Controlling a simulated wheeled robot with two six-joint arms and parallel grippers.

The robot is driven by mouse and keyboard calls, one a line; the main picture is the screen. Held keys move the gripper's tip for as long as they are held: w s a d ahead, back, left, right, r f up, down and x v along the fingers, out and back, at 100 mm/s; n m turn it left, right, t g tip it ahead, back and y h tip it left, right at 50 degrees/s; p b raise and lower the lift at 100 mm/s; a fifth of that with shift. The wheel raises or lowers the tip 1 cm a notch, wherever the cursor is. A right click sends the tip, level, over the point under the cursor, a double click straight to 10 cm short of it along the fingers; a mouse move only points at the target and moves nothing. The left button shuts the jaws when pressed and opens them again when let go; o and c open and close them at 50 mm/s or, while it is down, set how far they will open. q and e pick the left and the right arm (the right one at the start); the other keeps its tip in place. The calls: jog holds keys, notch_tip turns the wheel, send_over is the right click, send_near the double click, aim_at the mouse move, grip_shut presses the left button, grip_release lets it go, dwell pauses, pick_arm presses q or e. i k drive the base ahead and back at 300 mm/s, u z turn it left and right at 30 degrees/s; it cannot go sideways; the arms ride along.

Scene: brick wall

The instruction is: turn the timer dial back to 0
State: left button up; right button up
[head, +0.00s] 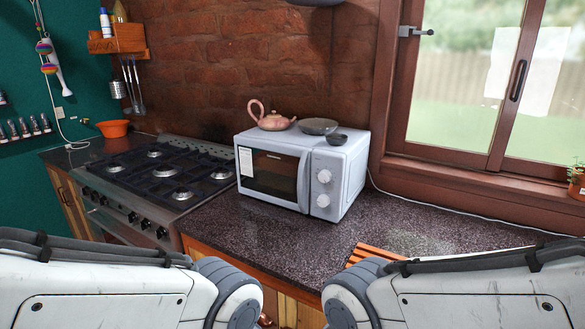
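A white microwave (346,167) stands on the dark speckled counter, its front turned toward the lower left. Its control panel at the right of the door carries two round white dials, an upper dial (324,176) and a lower dial (323,200). I cannot tell which is the timer or read their marks at this size. The microwave door (273,172) looks closed. My two white arms fill the lower left and lower right of the head view. Neither gripper shows, and nothing of mine touches the microwave.
A pink teapot (271,121), a grey dish (318,126) and a small dark bowl (337,139) sit on the microwave. A gas stove (160,175) is to its left. The counter (400,215) to its right is mostly clear, with a slatted wooden board (370,252) near the front edge.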

aim_at(324, 177)
jog(key=u, duration=2.6)
jog(key=i, duration=0.4)
jog(key=z, duration=2.45)
